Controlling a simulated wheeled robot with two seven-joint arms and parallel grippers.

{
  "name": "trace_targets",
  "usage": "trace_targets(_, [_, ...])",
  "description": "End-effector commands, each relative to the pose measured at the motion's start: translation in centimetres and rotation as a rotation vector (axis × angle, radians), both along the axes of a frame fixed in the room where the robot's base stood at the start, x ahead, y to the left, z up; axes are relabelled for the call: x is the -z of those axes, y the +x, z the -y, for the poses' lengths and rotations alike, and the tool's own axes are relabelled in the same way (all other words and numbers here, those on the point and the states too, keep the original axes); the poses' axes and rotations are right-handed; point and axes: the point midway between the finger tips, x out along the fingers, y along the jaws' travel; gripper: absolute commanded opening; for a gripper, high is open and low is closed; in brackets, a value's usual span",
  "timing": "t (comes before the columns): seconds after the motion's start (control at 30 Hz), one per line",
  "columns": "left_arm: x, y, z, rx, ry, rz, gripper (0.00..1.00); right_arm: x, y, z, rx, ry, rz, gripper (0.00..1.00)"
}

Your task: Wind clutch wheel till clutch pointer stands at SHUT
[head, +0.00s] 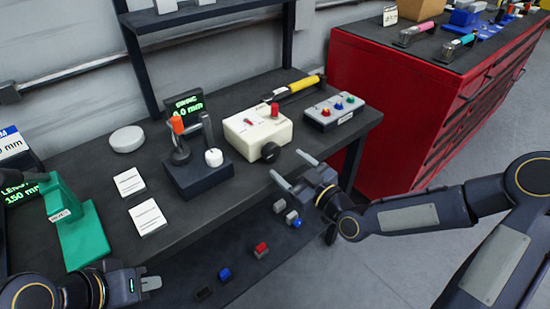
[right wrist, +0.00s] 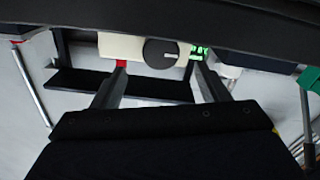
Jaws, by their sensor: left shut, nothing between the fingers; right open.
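The valve actuator is a cream box (head: 244,137) on the dark bench, with a dark round wheel (head: 270,152) on its front face. A small red pointer (head: 249,122) lies on its top beside lettering too small to read, and a red-topped lever stands behind. My right gripper (head: 292,168) is open and empty, in front of the wheel and apart from it. In the right wrist view the wheel (right wrist: 160,53) shows beyond and between the open fingers (right wrist: 158,78). My left gripper (head: 150,284) is shut and empty at the bench's front left.
Left of the box stands a dark block (head: 197,175) with an orange-topped lever and white knob. A button box (head: 334,112) is to its right, a yellow-handled tool (head: 300,86) behind. A green stand (head: 80,232) and white cards are at left. A red cabinet (head: 385,95) is beyond.

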Motion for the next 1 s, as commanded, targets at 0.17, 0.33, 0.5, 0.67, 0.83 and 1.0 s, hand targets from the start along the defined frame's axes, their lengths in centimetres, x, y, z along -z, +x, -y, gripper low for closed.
trace_targets(0.17, [-0.6, 0.0, 0.0, 0.000, 0.000, 0.000, 0.00, -0.2, 2.4, -1.9, -0.003, 0.001, -0.003, 0.68])
trace_targets(0.33, [-0.9, 0.0, 0.0, 0.000, 0.000, 0.000, 0.00, -0.1, 4.3, -3.2, -0.001, 0.000, -0.004, 0.68])
trace_targets(0.5, [-1.0, 0.0, 0.0, 0.000, 0.000, 0.000, 0.00, 0.0, 5.1, -3.8, -0.002, -0.001, -0.005, 0.68])
trace_targets(0.67, [-1.0, 0.0, 0.0, 0.000, 0.000, 0.000, 0.00, 0.0, 5.2, -3.8, -0.001, -0.002, -0.005, 0.68])
trace_targets(0.83, [-1.0, 0.0, 0.0, 0.000, 0.000, 0.000, 0.00, 0.0, 5.2, -3.8, -0.001, -0.002, -0.005, 0.58])
trace_targets(1.0, [-1.0, 0.0, 0.0, 0.000, 0.000, 0.000, 0.00, 0.0, 5.2, -3.8, -0.001, -0.002, -0.005, 0.35])
